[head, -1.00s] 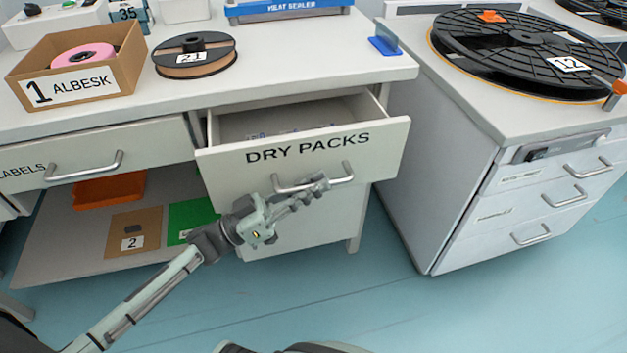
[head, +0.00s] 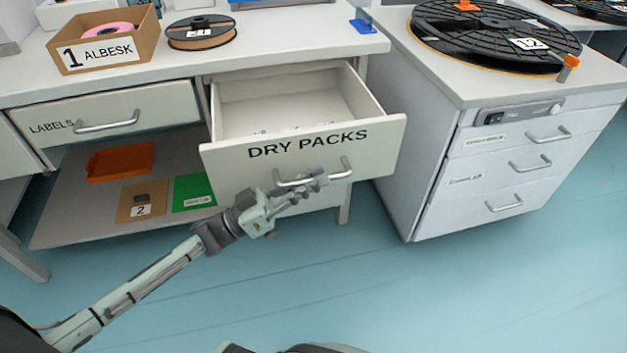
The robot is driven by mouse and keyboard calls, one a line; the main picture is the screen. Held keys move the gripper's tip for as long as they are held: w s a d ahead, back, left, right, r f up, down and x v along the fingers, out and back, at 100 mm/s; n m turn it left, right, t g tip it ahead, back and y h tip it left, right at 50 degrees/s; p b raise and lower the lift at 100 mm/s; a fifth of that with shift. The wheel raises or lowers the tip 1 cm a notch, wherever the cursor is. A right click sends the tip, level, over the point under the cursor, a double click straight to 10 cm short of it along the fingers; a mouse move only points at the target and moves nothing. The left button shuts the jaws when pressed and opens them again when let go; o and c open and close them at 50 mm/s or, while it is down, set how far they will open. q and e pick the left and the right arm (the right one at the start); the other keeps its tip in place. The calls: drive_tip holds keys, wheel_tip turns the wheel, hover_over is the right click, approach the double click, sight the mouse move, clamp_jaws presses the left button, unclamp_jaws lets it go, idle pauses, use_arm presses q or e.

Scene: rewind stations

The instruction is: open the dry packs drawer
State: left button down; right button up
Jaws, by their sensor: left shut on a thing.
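The dry packs drawer (head: 230,160) stands pulled out from the bench, and its white interior shows. Small blue-marked items lie inside just behind its front panel, mostly hidden by it. Its metal handle (head: 341,174) is a bar on the front below the lettering. My left gripper (head: 312,181) is shut on this handle at its left and middle part. My right gripper is not in view.
The labels drawer (head: 160,108) to the left is closed. A lower shelf (head: 85,215) holds an orange tray (head: 120,162), a brown card and a green card. A cabinet (head: 430,150) with a large black reel (head: 490,35) stands to the right. Blue floor is clear in front.

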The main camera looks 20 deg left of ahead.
use_arm(q)
drive_tip(key=shift+s+d, duration=0.1)
drive_tip(key=shift+s, duration=0.15)
drive_tip(key=c, duration=1.6)
unclamp_jaws()
drive_tip(key=shift+o, duration=0.2)
drive_tip(key=v, duration=1.2)
drive_tip(key=shift+f, duration=0.1)
